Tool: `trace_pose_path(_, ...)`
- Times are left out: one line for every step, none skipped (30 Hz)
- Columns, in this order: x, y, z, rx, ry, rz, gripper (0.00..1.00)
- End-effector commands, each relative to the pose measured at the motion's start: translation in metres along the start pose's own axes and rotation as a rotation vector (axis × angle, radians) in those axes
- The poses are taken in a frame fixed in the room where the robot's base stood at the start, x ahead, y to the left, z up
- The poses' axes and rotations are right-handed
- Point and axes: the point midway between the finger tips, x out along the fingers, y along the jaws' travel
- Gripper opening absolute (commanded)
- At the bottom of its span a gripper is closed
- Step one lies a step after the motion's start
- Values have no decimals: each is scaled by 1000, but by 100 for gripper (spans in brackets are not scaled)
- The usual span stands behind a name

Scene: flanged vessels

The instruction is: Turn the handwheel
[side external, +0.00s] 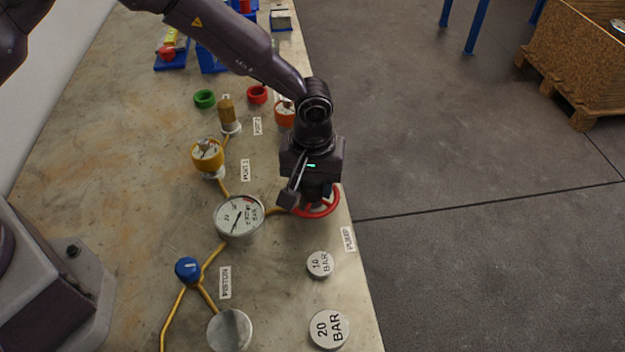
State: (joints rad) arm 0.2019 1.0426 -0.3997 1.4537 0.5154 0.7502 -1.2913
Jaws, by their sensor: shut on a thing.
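The handwheel (333,207) is a red ring at the right edge of the bench, by the PUMP label. My gripper (309,196) points down over it from above and is shut on it. The gripper body hides the wheel's hub and far side, and the exact contact of the fingers is hard to see. A pressure gauge (239,216) with a white dial stands just left of the wheel, joined to it by a yellow pipe.
Two round weights, 10 BAR (320,264) and 20 BAR (329,329), lie on the bench (130,130) near the wheel. A blue knob (188,269), a yellow-ringed fitting (208,156) and green (205,98) and red rings (257,94) stand around. Floor lies right of the bench edge.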

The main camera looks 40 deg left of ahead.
Motion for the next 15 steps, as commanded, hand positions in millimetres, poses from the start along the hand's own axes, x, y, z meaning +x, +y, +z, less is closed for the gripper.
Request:
trace_pose_path(0, 0, 0, 18, 0, 0, 20)
trace_pose_path(0, 0, 0, 31, 0, 0, 20)
trace_pose_path(0, 0, 0, 51, 0, 0, 20)
trace_pose_path(0, 0, 0, 69, 0, 0, 20)
trace_pose_path(0, 0, 0, 88, 0, 0, 20)
trace_pose_path(0, 0, 0, 116, 1, -1, 20)
trace_pose_path(-1, 0, 0, 140, 1, -1, 20)
trace_pose_path(-1, 0, 0, 165, 1, -1, 20)
trace_pose_path(-1, 0, 0, 199, 0, -1, 20)
trace_pose_path(-1, 0, 0, 226, 0, -1, 20)
trace_pose_path(-1, 0, 0, 253, 0, -1, 20)
trace_pose_path(-1, 0, 0, 290, 0, -1, 20)
trace_pose_path(-1, 0, 0, 319, 0, -2, 20)
trace_pose_path(-1, 0, 0, 347, 1, -2, 20)
trace_pose_path(-1, 0, 0, 386, 0, -2, 20)
